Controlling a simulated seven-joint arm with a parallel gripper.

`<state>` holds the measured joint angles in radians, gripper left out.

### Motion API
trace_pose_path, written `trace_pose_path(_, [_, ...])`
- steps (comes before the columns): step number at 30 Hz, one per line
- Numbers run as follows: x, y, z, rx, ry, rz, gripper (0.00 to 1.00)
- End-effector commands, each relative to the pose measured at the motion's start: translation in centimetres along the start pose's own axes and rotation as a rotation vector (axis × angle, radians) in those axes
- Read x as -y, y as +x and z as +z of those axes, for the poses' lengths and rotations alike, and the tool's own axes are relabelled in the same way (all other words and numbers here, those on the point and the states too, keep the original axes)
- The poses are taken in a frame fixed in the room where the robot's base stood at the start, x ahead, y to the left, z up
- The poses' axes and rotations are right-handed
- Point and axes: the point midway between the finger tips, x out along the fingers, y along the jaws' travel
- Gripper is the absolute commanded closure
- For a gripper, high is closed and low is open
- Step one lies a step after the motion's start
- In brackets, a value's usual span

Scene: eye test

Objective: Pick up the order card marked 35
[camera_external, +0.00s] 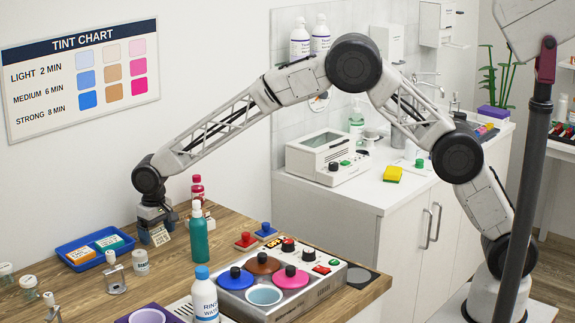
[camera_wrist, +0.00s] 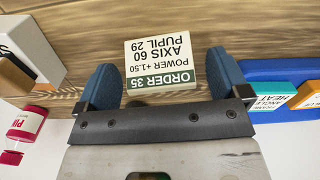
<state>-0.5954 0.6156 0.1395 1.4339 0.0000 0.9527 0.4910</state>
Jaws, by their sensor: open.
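The order card marked 35 (camera_wrist: 160,60) is cream with a dark green band reading "ORDER 35". It appears upside down in the wrist view, above a wooden surface. My gripper (camera_wrist: 162,78) has its two blue fingers spread, one on each side of the card, with a visible gap on both sides. The card's green-banded end lies between the fingers and the rest extends past them. In the external view my gripper (camera_external: 156,226) is low over the left part of the wooden counter, and the small card (camera_external: 160,237) shows just below it, partly hidden by the fingers.
A blue tray (camera_external: 66,247) with an orange box (camera_external: 80,255) and a teal box (camera_external: 109,243) lies left of my gripper. A teal pump bottle (camera_external: 198,240) stands close on the right. A white jar (camera_external: 140,263) stands in front. A red-capped bottle (camera_external: 197,184) is behind.

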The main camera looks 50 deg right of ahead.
Motion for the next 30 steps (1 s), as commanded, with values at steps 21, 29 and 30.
trace_pose_path(21, [0.0,0.0,0.0,0.0,0.0,0.0,0.59])
trace_pose_path(29, [0.0,-1.2,0.0,-0.002,0.0,-0.001,0.59])
trace_pose_path(30, [0.0,-1.6,-0.1,-0.002,0.0,-0.001,0.59])
